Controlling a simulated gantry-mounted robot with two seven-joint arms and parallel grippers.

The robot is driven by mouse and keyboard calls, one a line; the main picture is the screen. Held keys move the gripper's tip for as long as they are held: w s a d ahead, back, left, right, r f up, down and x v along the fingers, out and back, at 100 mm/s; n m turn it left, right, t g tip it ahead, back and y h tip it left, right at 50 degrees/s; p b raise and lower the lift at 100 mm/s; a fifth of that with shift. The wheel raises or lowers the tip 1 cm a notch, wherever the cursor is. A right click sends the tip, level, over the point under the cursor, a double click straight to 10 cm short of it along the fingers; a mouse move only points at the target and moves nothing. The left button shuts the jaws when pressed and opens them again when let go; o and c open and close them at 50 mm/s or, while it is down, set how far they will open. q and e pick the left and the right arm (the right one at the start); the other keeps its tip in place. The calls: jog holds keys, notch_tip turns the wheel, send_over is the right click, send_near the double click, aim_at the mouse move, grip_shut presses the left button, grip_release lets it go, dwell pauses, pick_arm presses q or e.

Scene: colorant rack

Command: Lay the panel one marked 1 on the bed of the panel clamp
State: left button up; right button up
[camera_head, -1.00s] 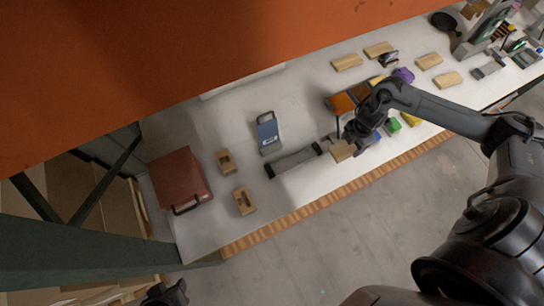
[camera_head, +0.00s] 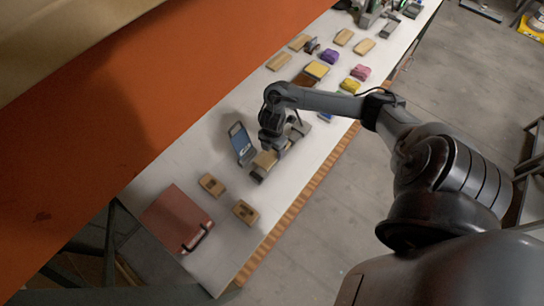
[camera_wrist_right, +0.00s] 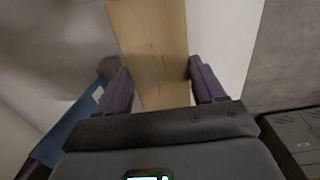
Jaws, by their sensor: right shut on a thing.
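My right gripper (camera_head: 274,143) is shut on a light wooden panel (camera_head: 264,160) and holds it over the near side of the white bench. In the right wrist view the panel (camera_wrist_right: 150,42) lies between the two fingers (camera_wrist_right: 160,85) and extends away from me. I cannot read a mark on it. The panel clamp, a grey bar with dark ends, is mostly hidden under the gripper and panel; a grey part (camera_head: 299,131) shows beyond the gripper. I cannot tell whether the panel touches the clamp. My left gripper is not in view.
A blue device (camera_head: 241,142) stands close left of the gripper. Two wooden blocks with cut-outs (camera_head: 212,184) (camera_head: 246,212) and a reddish-brown case (camera_head: 176,217) lie toward the near end. Coloured blocks and several wooden pieces are farther along the white bench (camera_head: 188,160).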

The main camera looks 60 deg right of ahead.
aim_at(273, 156)
jog(key=shift+f, duration=2.55)
jog(key=shift+f, duration=0.1)
jog(key=o, duration=1.1)
